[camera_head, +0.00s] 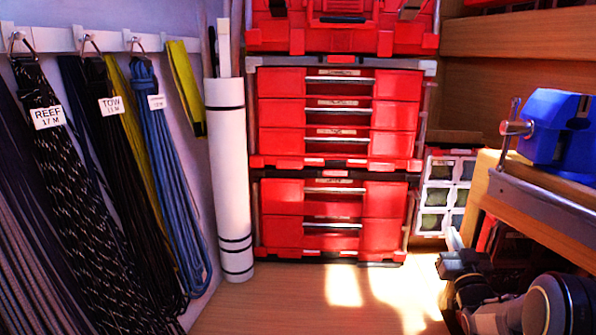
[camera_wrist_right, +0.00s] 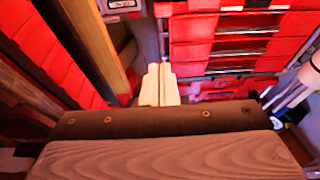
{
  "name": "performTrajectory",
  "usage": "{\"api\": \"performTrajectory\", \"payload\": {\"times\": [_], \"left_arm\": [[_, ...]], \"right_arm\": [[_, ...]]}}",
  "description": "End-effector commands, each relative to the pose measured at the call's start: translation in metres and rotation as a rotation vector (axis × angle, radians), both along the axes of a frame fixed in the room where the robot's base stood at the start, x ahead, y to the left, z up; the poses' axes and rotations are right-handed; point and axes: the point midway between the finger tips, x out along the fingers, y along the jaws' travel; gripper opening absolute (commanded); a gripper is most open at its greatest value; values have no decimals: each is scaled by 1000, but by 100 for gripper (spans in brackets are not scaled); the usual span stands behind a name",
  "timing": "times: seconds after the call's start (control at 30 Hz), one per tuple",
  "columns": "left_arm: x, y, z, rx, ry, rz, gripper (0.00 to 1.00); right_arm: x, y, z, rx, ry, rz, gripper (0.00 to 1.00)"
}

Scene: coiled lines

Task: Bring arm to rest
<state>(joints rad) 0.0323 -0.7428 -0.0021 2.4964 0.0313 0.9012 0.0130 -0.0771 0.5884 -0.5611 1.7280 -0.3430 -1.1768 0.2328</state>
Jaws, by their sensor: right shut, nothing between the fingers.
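My right arm comes in at the lower right of the head view, low beside the wooden bench. Its gripper (camera_head: 453,240) points up and away, with pale fingers partly cut off from clear view by the dark wrist. In the right wrist view the two pale fingers (camera_wrist_right: 159,85) lie side by side, shut, with nothing between them. They appear apart from the red drawers beyond. My left gripper and arm are not in view.
Red drawer boxes (camera_head: 338,113) are stacked at the back. A wooden bench (camera_head: 540,215) with a blue vise (camera_head: 552,125) stands close on the right. Coiled ropes (camera_head: 75,190) hang on the left wall beside a white roll (camera_head: 229,180). The floor (camera_head: 310,300) in the middle is clear.

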Motion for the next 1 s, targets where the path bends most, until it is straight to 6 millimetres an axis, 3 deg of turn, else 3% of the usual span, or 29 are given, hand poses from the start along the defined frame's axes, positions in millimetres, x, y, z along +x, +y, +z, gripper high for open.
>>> {"api": "performTrajectory", "payload": {"times": [0.43,0.67,0.77,0.87,1.0], "left_arm": [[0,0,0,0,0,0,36],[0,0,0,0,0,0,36],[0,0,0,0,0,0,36],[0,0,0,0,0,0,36],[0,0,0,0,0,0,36]], "right_arm": [[-23,-20,1,114,143,-74,0],[-57,-25,-4,240,314,-109,0],[-83,-18,-9,308,421,-106,0],[-121,-1,-17,383,563,-80,0],[-201,52,-37,465,827,26,0]]}}
